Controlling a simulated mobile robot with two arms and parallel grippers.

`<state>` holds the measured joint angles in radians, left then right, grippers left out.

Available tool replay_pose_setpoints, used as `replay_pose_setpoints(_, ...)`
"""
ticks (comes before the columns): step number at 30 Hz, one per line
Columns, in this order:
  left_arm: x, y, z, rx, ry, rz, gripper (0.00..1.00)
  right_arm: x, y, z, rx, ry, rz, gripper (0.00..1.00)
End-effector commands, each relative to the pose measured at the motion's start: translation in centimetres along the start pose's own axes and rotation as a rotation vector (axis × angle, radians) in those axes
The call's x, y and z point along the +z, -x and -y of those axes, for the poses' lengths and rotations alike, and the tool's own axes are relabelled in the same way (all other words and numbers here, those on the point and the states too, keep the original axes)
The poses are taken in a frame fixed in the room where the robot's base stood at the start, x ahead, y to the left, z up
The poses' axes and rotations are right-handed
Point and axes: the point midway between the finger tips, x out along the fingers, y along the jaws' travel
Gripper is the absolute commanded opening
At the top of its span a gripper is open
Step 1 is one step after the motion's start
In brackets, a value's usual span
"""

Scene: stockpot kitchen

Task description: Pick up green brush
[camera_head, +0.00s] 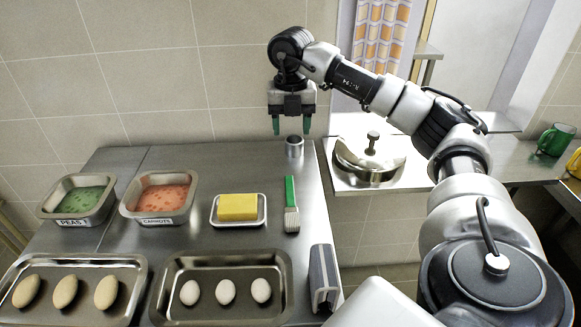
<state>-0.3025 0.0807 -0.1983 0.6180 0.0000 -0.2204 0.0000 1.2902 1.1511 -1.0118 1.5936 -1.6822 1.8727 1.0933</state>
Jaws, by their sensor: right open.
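The green brush (291,205) lies on the steel counter, its green handle pointing to the back wall and its pale bristle end toward me. It lies right of the yellow block on a small tray. My right gripper (291,127) is above the back of the counter, pointing down. Its two green-tipped fingers are apart with nothing between them. It is behind and above the brush, not touching it. My left gripper is not in view.
A small metal cup (294,147) stands below the gripper. Left are a yellow block (238,207), a carrots tray (160,218) and a peas tray (78,220). Egg (225,320) and potato (81,262) trays are in front.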

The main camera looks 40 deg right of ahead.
Motion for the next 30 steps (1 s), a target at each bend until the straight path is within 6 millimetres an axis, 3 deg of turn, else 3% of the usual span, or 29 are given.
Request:
replay_pose_setpoints(1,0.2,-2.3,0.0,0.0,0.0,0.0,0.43,0.0,-2.4,0.0,0.0,0.0,0.0,0.55)
replay_pose_setpoints(9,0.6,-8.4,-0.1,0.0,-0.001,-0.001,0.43,0.0,-8.4,0.0,0.0,0.0,0.0,0.55)
replay_pose_setpoints(14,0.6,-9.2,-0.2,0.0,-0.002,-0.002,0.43,0.0,-9.6,0.0,-0.001,-0.001,-0.001,0.55)
replay_pose_setpoints(22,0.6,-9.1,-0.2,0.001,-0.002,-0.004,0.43,-0.1,-13.4,0.1,-0.004,-0.001,-0.002,0.55)
replay_pose_setpoints(30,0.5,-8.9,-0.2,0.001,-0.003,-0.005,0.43,-0.3,-15.6,-0.1,-0.003,0.0,-0.002,0.55)
